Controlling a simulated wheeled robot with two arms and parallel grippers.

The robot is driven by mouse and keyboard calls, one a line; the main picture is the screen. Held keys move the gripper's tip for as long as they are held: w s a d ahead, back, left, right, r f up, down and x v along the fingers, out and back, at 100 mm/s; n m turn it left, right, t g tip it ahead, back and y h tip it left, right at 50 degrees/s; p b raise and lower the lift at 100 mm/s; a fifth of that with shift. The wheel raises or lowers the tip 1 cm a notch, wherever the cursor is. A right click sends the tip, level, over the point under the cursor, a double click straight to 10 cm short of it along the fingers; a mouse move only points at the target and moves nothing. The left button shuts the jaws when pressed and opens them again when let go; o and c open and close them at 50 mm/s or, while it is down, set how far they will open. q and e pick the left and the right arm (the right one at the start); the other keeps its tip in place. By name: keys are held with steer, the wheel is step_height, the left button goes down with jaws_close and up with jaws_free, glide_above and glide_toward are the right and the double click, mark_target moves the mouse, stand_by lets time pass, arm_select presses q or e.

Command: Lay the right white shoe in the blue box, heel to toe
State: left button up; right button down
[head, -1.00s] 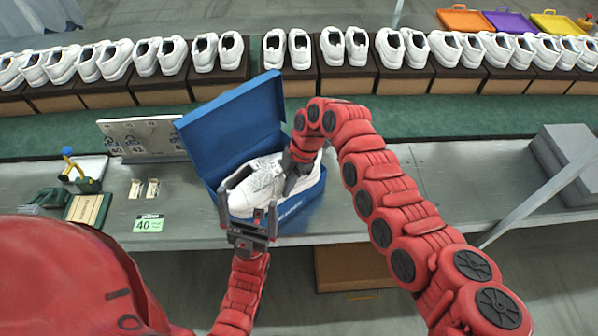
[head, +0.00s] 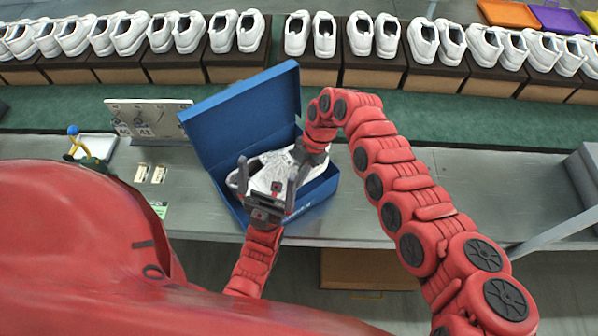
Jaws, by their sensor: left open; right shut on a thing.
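The blue box (head: 322,190) stands on the grey bench with its lid (head: 240,112) raised at the back left. A white shoe (head: 270,165) lies in the box. More white shows right of my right gripper; I cannot tell whether it is a second shoe. My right gripper (head: 306,172) reaches down into the box and is shut on a white shoe; its fingertips are mostly hidden. My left gripper (head: 268,180) is open at the near side of the box, its fingers in front of the white shoe and hiding part of it.
White shoes (head: 298,35) stand in a row on brown boxes behind the bench. A white board (head: 150,120), small cards (head: 150,174) and a green label (head: 158,209) are left of the blue box.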

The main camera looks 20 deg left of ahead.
steer(key=shift+w+f+b, duration=0.1)
steer(key=shift+f+b, duration=6.05)
steer(key=shift+f, duration=0.4)
steer(key=shift+f+b, duration=0.95)
steer(key=shift+b, duration=0.05)
steer(key=c, duration=1.4)
jaws_free()
steer(key=o, duration=0.5)
steer(key=shift+o, duration=0.2)
